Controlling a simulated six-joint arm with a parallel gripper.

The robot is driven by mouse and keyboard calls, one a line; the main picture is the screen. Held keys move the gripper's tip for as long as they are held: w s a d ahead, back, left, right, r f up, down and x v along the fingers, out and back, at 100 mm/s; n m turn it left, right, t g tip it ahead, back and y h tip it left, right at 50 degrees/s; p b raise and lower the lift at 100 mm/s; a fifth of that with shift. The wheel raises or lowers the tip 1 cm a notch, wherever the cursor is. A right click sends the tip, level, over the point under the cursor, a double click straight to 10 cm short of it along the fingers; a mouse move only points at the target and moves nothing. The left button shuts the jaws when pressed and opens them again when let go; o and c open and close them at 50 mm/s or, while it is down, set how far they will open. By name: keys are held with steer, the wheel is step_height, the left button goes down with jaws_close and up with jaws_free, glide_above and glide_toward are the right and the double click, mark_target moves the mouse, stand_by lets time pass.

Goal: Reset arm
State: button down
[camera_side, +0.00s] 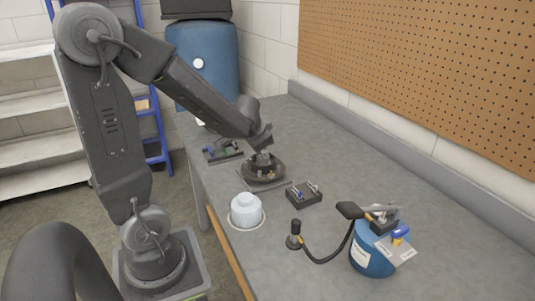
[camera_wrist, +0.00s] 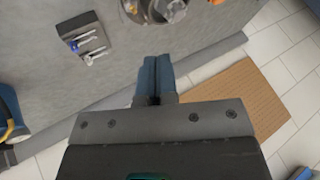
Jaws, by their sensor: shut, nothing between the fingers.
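My gripper (camera_wrist: 154,75) shows in the wrist view as two blue fingers pressed together with nothing between them. In the side view my arm reaches over the workbench (camera_side: 455,262), and its wrist end is near a round dark holder (camera_side: 264,175). The fingertips are hard to make out there, and I cannot tell whether they touch anything.
A small dark tool block (camera_side: 304,196) sits right of the holder, with a white jar (camera_side: 245,212) in front. A blue cylinder (camera_side: 372,258) with a hose stands nearer the camera. A pegboard (camera_side: 420,65) lines the wall. The bench's near right is clear.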

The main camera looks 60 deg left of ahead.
steer(key=w+d+r+m+t+h, duration=0.1)
steer(key=w+d+r+t+h, duration=0.1)
steer(key=w+d+r+t, duration=0.4)
steer(key=s+d+r+m+h, duration=0.1)
steer(key=d+r+h, duration=0.2)
steer(key=d, duration=0.4)
steer(key=s+d+r+m+h, duration=0.1)
steer(key=s+d+r+h, duration=0.15)
steer(key=d, duration=0.35)
steer(key=s+d+f+g, duration=0.1)
steer(key=s+d+g, duration=0.1)
steer(key=s, duration=0.5)
steer(key=s+d+f+n+g+y, duration=0.1)
steer(key=s+f+g, duration=0.1)
steer(key=s, duration=0.5)
steer(key=shift+d+f+g, duration=0.3)
steer(key=shift+d+g, duration=0.1)
